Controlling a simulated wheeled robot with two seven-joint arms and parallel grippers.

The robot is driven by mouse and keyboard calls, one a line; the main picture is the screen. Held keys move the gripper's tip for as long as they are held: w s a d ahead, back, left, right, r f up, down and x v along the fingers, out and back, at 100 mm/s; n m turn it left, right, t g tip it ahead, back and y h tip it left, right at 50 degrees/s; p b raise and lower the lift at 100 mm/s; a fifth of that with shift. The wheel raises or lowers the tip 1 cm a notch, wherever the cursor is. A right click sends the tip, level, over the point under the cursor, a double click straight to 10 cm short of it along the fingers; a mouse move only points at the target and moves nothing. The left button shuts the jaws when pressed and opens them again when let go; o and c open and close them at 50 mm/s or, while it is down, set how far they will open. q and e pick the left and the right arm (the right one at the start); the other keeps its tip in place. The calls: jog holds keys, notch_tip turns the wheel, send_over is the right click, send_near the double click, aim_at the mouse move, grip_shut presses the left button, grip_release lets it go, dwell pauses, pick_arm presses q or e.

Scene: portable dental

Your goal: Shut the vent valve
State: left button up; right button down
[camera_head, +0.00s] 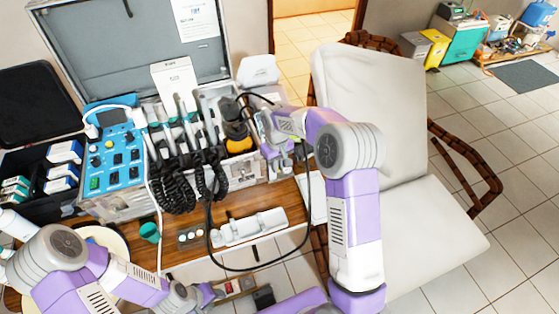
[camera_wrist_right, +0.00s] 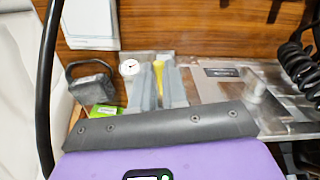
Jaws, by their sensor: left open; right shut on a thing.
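The vent valve shows in the right wrist view as a yellow lever (camera_wrist_right: 159,76), narrow below and wider at its top, by the metal panel's edge. My right gripper (camera_wrist_right: 160,88) has its two grey fingers closed on either side of this lever. In the head view my right gripper (camera_head: 268,128) is at the right end of the metal dental unit (camera_head: 250,168); the hand hides the lever there. My left gripper (camera_head: 211,293) is low at the front, open and apart from the unit. I see nothing in it.
A small round gauge (camera_wrist_right: 130,67) sits just left of the fingers. A black-handled block (camera_wrist_right: 90,82) and a green box (camera_wrist_right: 102,110) are nearby. Black coiled hoses (camera_head: 178,190) hang from the unit. A white device (camera_head: 248,227) lies on the wooden table. A white chair (camera_head: 375,105) stands right.

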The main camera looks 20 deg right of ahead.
jog(key=shift+a+m+p, duration=0.3)
jog(key=shift+a+m, duration=0.1)
jog(key=shift+m, duration=0.6)
jog(key=c, duration=1.1)
grip_release()
jog(key=shift+c, duration=0.2)
jog(key=shift+r, duration=0.1)
notch_tip(320, 180, up, 7)
jog(key=p, duration=0.2)
jog(key=shift+r, duration=0.2)
